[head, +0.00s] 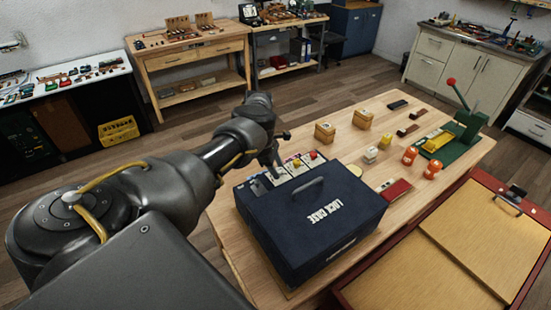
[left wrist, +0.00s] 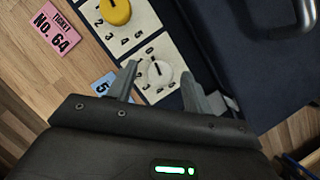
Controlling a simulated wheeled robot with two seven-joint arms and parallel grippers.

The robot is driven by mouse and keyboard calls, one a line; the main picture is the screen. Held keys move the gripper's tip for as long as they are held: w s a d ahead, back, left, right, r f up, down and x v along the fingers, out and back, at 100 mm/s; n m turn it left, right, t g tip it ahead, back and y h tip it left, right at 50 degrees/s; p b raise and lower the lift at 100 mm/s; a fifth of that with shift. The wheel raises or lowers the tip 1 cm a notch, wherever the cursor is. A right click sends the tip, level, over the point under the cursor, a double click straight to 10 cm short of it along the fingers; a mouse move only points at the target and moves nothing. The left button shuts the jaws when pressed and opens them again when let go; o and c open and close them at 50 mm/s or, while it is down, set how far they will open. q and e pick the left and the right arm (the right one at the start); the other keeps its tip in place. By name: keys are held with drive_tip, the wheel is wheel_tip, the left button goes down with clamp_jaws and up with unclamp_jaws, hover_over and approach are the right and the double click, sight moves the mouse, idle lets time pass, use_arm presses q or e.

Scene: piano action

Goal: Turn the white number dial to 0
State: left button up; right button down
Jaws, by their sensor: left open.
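The white number dial (left wrist: 160,73) is a round knob with a dark pointer line on a white card with small black numbers. The line points roughly toward the top of the left wrist view; I cannot read for sure which number it marks. My left gripper (left wrist: 158,70) is open, its two fingers on either side of the white dial. I cannot tell whether they touch it. In the head view my left gripper (head: 275,170) is over the row of dial cards behind the dark blue case and largely hides the white dial. My right gripper is not in view.
A yellow dial (left wrist: 117,11) sits beside the white one, and a red dial (head: 313,155) is farther along. The dark blue lock case (head: 325,232) with a raised handle stands close to the gripper. A pink ticket (left wrist: 55,30) and a blue ticket (left wrist: 101,87) lie nearby.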

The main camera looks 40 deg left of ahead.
use_arm(q)
drive_tip(key=shift+w+a+r+b, duration=0.2)
drive_tip(key=shift+a+r+b, duration=0.2)
drive_tip(key=shift+a+r, duration=0.4)
drive_tip(key=shift+s+r, duration=0.1)
drive_tip(key=shift+r, duration=0.1)
drive_tip(key=shift+s+d+r+b, duration=0.2)
drive_tip(key=shift+b, duration=0.1)
drive_tip(key=b+v, duration=0.1)
drive_tip(key=v, duration=0.7)
drive_tip(key=shift+s, duration=0.15)
drive_tip(key=shift+d, duration=0.1)
